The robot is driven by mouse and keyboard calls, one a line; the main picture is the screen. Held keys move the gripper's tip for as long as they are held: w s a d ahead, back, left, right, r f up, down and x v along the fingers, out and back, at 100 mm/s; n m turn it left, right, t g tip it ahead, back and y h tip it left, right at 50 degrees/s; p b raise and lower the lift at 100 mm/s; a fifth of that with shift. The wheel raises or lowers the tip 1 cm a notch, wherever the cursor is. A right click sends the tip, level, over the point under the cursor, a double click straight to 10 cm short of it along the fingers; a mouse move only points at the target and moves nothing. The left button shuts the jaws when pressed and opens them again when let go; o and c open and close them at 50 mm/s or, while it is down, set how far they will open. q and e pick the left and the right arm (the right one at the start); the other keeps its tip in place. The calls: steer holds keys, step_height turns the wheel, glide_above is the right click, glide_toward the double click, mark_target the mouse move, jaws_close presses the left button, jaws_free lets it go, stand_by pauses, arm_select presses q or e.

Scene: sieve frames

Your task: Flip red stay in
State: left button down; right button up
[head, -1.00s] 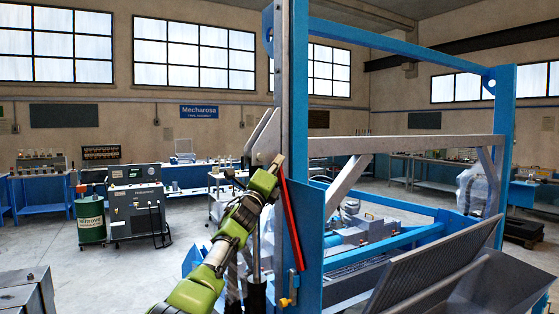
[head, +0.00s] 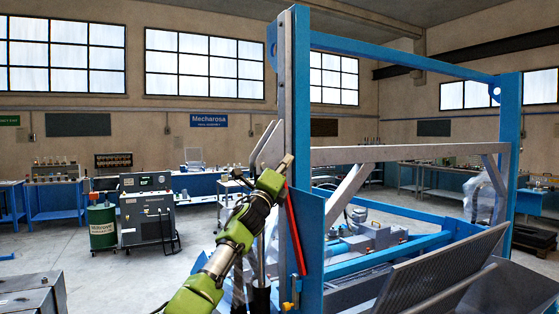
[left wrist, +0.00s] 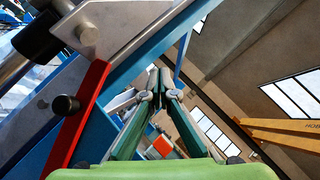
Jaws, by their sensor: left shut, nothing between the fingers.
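The red stay (head: 295,235) is a thin red bar on the near side of the blue frame's left post. In the head view it slopes steeply down, its upper end close to my gripper and its lower end by a small yellow-tipped fitting. In the left wrist view the red stay (left wrist: 78,122) runs up to a grey bracket, with a dark knob beside it. My left gripper (head: 288,160) is shut and empty, near the stay's upper end in the head view. Its fingertips (left wrist: 160,74) lie right of the stay in the wrist view, apart from it. My right gripper is out of view.
The blue frame (head: 512,150) has a grey crossbar (head: 405,154) and a perforated panel (head: 440,270) at lower right. A grey cylinder and bracket (left wrist: 105,28) sit close to my left gripper. A green drum (head: 102,227) and a dark machine (head: 146,215) stand on open floor at left.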

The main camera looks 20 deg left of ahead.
arm_select(q)
steer(key=s+r+b, duration=0.1)
steer(key=s, duration=0.5)
steer(key=shift+s+a, duration=0.35)
steer(key=shift+s, duration=0.05)
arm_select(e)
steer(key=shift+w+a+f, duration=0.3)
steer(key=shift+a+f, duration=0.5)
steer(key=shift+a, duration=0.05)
arm_select(q)
steer(key=shift+s+d+r, duration=0.1)
steer(key=shift+d+r, duration=0.05)
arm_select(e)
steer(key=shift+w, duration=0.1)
